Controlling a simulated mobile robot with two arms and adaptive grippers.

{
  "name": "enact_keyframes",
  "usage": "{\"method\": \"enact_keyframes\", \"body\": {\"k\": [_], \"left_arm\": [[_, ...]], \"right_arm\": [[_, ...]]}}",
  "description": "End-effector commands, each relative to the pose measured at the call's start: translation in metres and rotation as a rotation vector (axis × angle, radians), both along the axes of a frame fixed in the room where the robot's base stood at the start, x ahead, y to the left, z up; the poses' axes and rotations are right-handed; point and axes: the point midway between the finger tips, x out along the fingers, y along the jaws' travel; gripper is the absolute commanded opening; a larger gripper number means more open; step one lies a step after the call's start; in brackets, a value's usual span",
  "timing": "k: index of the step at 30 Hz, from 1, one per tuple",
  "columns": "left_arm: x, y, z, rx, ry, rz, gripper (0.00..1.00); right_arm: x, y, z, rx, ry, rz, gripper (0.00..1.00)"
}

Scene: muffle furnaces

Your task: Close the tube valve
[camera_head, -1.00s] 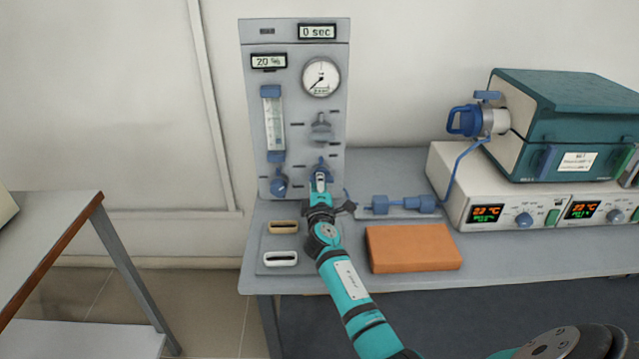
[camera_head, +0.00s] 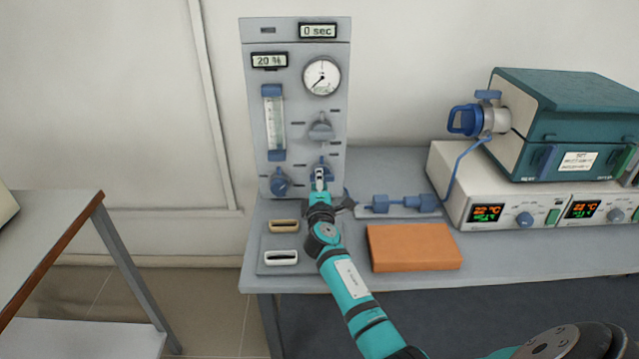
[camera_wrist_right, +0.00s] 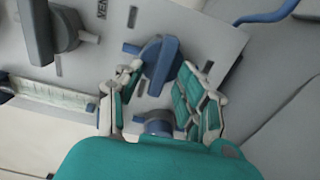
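The blue valve (camera_head: 321,166) sits low on the right side of the grey gas panel (camera_head: 297,95). In the right wrist view the blue valve handle (camera_wrist_right: 160,65) stands out from the panel between the two fingers. My right gripper (camera_head: 320,180) is at the valve, with its fingers apart on either side of the handle; it also shows in the right wrist view (camera_wrist_right: 163,92). A gap shows beside the handle, and firm contact cannot be seen. The gripper hides part of the valve in the head view. My left gripper is not in view.
A second blue knob (camera_head: 281,184) is left of the valve, and a grey knob (camera_head: 321,127) is above it. A blue tube fitting (camera_head: 400,203), an orange block (camera_head: 414,247) and a furnace (camera_head: 570,125) are to the right. Two small handles (camera_head: 283,240) lie in front.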

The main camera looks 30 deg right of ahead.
Motion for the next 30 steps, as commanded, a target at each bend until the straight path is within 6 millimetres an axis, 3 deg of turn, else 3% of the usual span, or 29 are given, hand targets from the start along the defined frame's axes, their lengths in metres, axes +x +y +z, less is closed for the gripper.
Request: {"method": "enact_keyframes", "body": {"k": [10, 24, 30], "left_arm": [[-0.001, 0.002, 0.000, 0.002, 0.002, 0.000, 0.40], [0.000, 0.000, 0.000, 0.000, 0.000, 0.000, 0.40], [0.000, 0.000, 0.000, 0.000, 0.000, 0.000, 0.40]], "right_arm": [[-0.009, 0.005, -0.001, 0.002, 0.000, -0.001, 0.38], [-0.086, 0.053, -0.002, 0.002, 0.002, 0.001, 0.38], [-0.101, 0.062, 0.000, 0.001, 0.000, 0.000, 0.38]]}}
